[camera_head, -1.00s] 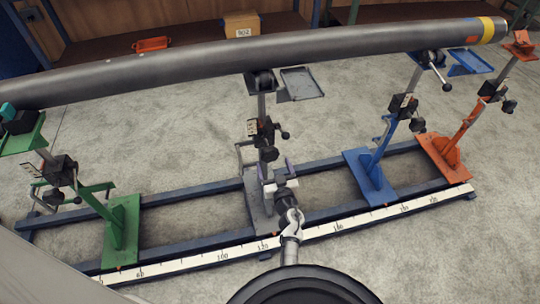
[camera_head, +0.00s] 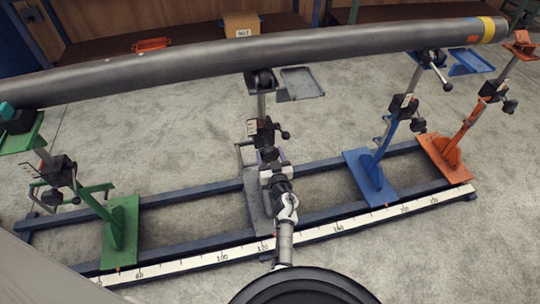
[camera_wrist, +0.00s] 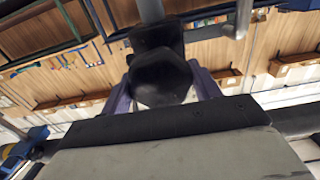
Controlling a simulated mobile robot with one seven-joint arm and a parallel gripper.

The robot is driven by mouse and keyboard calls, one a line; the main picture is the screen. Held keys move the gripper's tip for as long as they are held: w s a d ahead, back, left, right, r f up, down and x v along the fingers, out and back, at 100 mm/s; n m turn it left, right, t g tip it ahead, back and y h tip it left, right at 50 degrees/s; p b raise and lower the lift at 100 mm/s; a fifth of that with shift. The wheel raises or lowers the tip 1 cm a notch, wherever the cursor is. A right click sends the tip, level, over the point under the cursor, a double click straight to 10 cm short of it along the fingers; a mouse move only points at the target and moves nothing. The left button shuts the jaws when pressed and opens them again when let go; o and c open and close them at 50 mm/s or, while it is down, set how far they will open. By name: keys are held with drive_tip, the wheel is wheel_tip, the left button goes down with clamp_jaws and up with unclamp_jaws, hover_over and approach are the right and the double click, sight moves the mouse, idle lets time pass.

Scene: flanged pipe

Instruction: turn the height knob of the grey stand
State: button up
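The grey stand (camera_head: 257,196) is in the middle of the rail frame, its post rising to a roller head under the pipe. Its black height knob (camera_head: 270,153) faces my arm, low on the black clamp block. In the wrist view the knob (camera_wrist: 160,78) is large and central, with a faceted front. My gripper (camera_head: 269,158) is at the knob, its purple fingers (camera_wrist: 162,92) one on each side of it. The fingers look spread, with the knob between them. Whether they touch the knob is hard to tell.
A long grey pipe (camera_head: 190,68) lies across the stands above. A green stand (camera_head: 122,230) is at left, a blue stand (camera_head: 372,178) and an orange stand (camera_head: 447,158) at right. A side handle (camera_head: 285,135) sticks out near the grey clamp. A ruler strip (camera_head: 300,240) runs in front.

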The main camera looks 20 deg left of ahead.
drive_tip(key=shift+c, duration=1.2)
drive_tip(key=shift+n, duration=0.3)
drive_tip(key=n, duration=0.9)
drive_tip(key=shift+n, duration=0.4)
drive_tip(key=n+b, duration=0.1)
drive_tip(key=n, duration=0.5)
drive_tip(key=shift+f, duration=0.1)
drive_tip(key=n+b, duration=0.1)
drive_tip(key=n, duration=0.4)
drive_tip(key=shift+n, duration=0.3)
